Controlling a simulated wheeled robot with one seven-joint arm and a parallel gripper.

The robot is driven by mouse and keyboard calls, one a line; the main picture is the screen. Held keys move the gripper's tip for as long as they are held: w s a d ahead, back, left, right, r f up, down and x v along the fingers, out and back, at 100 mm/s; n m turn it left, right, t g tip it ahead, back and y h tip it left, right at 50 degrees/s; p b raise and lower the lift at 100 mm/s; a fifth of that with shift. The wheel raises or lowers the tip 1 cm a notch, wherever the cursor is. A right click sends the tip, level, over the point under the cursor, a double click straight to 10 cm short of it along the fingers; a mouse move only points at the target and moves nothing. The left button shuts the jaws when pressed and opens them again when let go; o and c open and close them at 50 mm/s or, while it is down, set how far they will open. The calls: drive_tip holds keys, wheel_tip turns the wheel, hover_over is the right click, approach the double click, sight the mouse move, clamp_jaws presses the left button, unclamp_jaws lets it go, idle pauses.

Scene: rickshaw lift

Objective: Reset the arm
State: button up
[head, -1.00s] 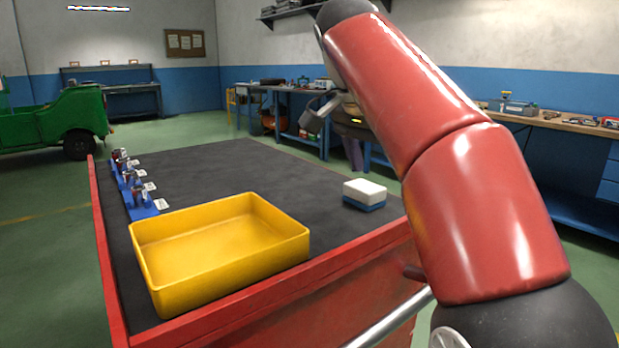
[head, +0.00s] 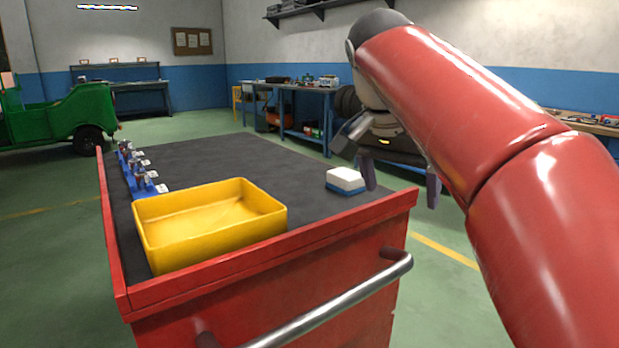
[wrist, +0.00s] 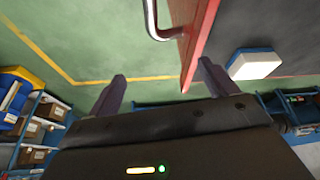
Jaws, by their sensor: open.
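My gripper (head: 402,187) hangs at the right of the red cart in the head view, its two fingers spread and nothing between them. In the wrist view the fingers (wrist: 160,85) also stand apart, with the cart's edge and green floor beyond them. My red arm reaches across the right side of the head view and hides part of the room.
The red cart (head: 270,275) has a dark top. On it are a yellow tray (head: 165,240), a white and blue box (head: 346,180) near the right edge, and a blue rack (head: 138,178) with several small items at the left. A metal handle (head: 330,308) juts out in front.

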drive_tip(key=s+d+f+n+t+y, duration=0.1)
drive_tip(key=s+f+n, duration=0.3)
drive_tip(key=s+f, duration=0.5)
drive_tip(key=s+d+f+n+t+y, duration=0.1)
drive_tip(key=s+f+n, duration=0.3)
drive_tip(key=f, duration=1.2)
drive_tip(key=s+y, duration=0.1)
drive_tip(key=s, duration=0.3)
drive_tip(key=shift+s, duration=0.4)
